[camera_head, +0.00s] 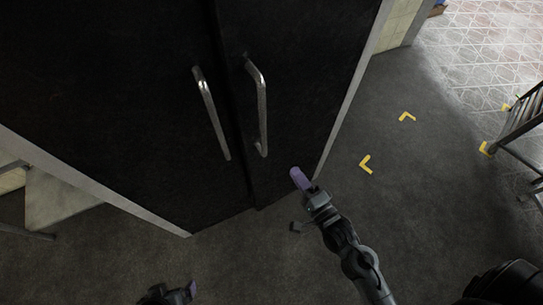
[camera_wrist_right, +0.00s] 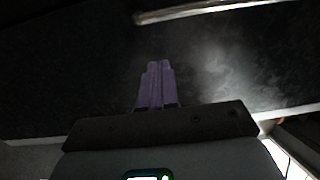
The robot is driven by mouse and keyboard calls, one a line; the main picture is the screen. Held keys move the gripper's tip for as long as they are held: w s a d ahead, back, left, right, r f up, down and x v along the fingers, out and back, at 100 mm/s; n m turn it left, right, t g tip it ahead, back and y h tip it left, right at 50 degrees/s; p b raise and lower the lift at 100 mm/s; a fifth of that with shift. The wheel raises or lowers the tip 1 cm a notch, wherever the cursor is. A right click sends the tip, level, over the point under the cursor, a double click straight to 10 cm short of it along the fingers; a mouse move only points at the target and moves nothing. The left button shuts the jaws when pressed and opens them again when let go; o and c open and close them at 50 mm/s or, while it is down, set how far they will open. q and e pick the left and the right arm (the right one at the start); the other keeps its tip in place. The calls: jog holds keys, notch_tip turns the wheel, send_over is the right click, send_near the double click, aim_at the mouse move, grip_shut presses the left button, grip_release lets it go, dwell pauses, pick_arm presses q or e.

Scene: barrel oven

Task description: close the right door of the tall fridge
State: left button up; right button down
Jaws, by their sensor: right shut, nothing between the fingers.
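The tall fridge has two dark doors with metal bar handles. The right door (camera_head: 300,70) carries its handle (camera_head: 262,105) near the middle seam. The left door (camera_head: 110,110) has a similar handle (camera_head: 212,110). The right door's lower edge sits slightly off the left door's; I cannot tell how far it stands open. My right gripper (camera_head: 298,178), with purple fingers, is at the right door's lower outer corner. In the right wrist view its fingers (camera_wrist_right: 155,85) are shut and empty, facing the dark surface; contact is unclear. My left gripper (camera_head: 188,291) is partly seen at the bottom edge.
Open grey floor with yellow corner marks (camera_head: 366,164) lies right of the fridge. A dark rack (camera_head: 525,115) stands at the right edge. A pale low surface (camera_head: 60,200) is left of the fridge.

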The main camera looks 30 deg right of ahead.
aim_at(269, 137)
pick_arm(q)
jog(key=shift+b+x, duration=0.35)
jog(key=shift+x, duration=0.4)
pick_arm(e)
jog(key=w, duration=0.4)
jog(key=w+f, duration=0.1)
jog(key=w, duration=0.4)
jog(key=w+f, duration=0.1)
jog(key=w, duration=0.3)
jog(key=shift+w+a+f, duration=0.1)
jog(key=shift+w+a, duration=0.25)
jog(key=shift+a, duration=0.05)
pick_arm(q)
jog(key=shift+s, duration=0.1)
